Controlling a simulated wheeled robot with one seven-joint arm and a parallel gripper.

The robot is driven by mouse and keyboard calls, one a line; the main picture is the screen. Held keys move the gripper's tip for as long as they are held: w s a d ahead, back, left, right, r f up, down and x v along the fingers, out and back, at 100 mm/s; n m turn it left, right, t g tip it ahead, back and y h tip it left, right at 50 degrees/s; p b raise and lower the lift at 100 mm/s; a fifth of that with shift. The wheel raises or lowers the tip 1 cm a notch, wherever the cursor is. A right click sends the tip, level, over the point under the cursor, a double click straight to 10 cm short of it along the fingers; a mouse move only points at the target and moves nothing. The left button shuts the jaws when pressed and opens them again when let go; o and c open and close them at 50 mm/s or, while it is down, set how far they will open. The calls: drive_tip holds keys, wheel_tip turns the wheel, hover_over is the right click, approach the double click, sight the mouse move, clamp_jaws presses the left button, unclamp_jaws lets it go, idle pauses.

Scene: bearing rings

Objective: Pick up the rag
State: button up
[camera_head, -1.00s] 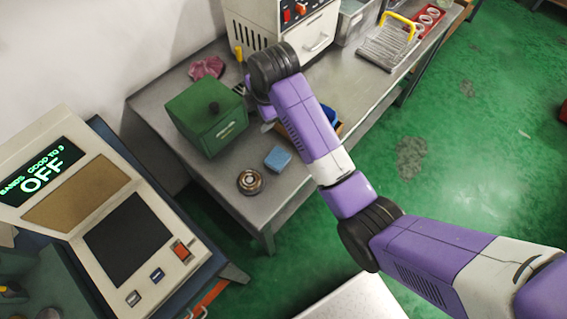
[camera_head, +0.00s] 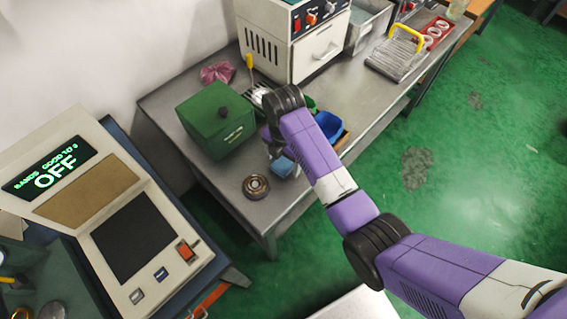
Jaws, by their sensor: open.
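The rag is most likely the crumpled pink cloth (camera_head: 217,72) lying at the back of the metal bench, against the wall and behind the green box. My gripper (camera_head: 272,146) points down over the bench, right of the green box and just behind a small blue block (camera_head: 284,167). It is open, though my wrist hides most of it and its fingertips are not clear. It is well apart from the pink cloth. I cannot tell whether it touches the blue block.
The green box (camera_head: 216,120) with a dark knob stands between the cloth and the bench's front. A bearing ring (camera_head: 256,187) lies near the front edge. A blue bin (camera_head: 330,125) is right of my wrist; a white oven-like machine (camera_head: 290,40) stands behind.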

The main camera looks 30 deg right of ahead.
drive_tip(key=shift+f, duration=0.45)
drive_tip(key=shift+c, duration=0.2)
drive_tip(key=c, duration=1.4)
drive_tip(key=shift+r, duration=0.1)
